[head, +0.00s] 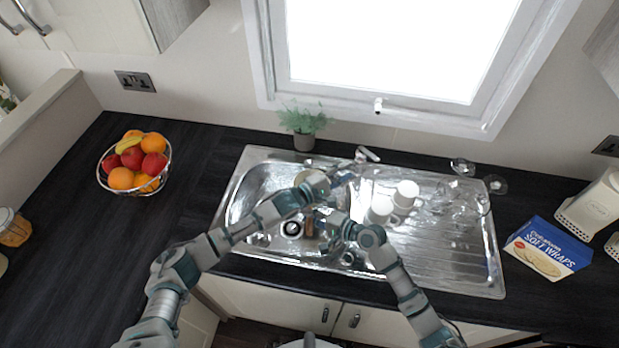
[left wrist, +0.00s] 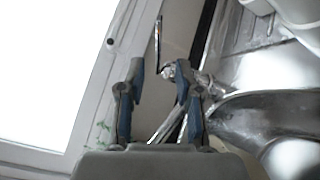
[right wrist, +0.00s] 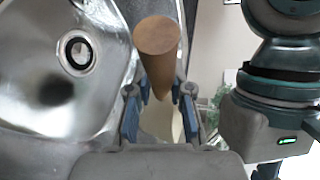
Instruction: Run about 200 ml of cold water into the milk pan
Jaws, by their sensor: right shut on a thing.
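My left gripper (head: 347,168) is at the tap (head: 367,154) behind the sink. In the left wrist view its fingers (left wrist: 158,68) are apart, with a thin metal tap lever (left wrist: 158,42) showing beyond and between the tips. My right gripper (head: 322,224) is low over the sink bowl, shut on the milk pan's brown handle (right wrist: 157,50). The handle also shows in the head view (head: 308,222). The pan's body is mostly hidden behind my left arm and right gripper; whether it holds water cannot be seen.
White mugs (head: 380,209) stand on the drainer, with glasses (head: 462,167) behind. A potted plant (head: 304,139) stands behind the sink. A fruit bowl (head: 104,180) is left and a wraps box (head: 548,248) right.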

